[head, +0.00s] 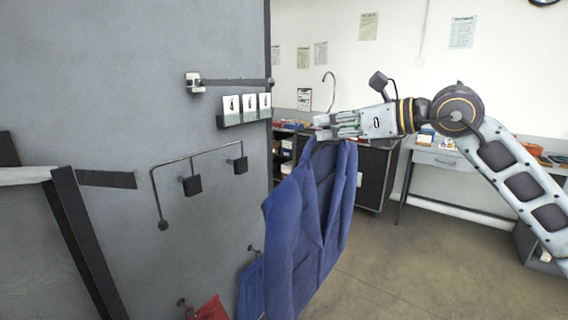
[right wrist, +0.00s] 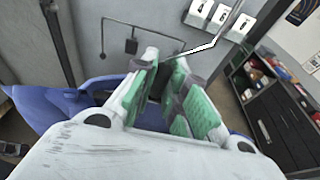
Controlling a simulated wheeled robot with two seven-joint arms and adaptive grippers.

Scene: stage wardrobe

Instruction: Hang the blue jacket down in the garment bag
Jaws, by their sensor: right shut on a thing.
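The blue jacket (head: 300,225) hangs upright below my right gripper (head: 335,128), in front of the grey wall's edge. It also shows in the right wrist view (right wrist: 72,105), spread behind the fingers. My right gripper is shut at the top of the jacket, on its dark hanger, mostly hidden by the fingers. In the right wrist view the green-padded fingers (right wrist: 172,88) close on a dark part, and a thin metal rod runs up to the right. I cannot make out a garment bag for certain. My left gripper is not in view.
The grey wall (head: 215,140) carries a bent metal rail (head: 195,158), a small numbered-card shelf (head: 245,118) and low hooks with a red item (head: 209,309) and another blue item (head: 251,287). A dark cabinet (head: 372,178) stands behind. The floor (head: 410,260) at right is clear.

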